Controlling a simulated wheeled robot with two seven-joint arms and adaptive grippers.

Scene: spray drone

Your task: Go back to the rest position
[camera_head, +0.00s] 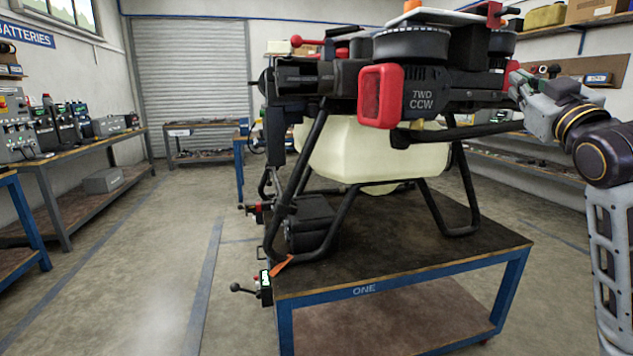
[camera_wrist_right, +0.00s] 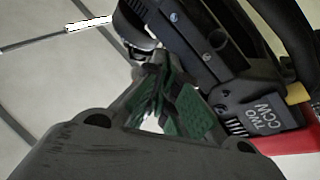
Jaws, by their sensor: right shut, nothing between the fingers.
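My right gripper (camera_head: 517,90) is at the right side of the head view, its fingers close beside the drone's motor arm. In the right wrist view my right gripper (camera_wrist_right: 165,95) has its green-padded fingers together and empty, close to a dark drone part (camera_wrist_right: 185,35). I cannot tell whether they touch. The large spray drone (camera_head: 375,150) with its pale tank stands on the blue-framed table marked ONE (camera_head: 400,275). My left gripper is out of view.
A bench with battery chargers (camera_head: 60,125) runs along the left wall. A grey roller door (camera_head: 190,80) is at the back. Shelves (camera_head: 545,165) stand behind on the right. The floor (camera_head: 140,250) left of the table is clear.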

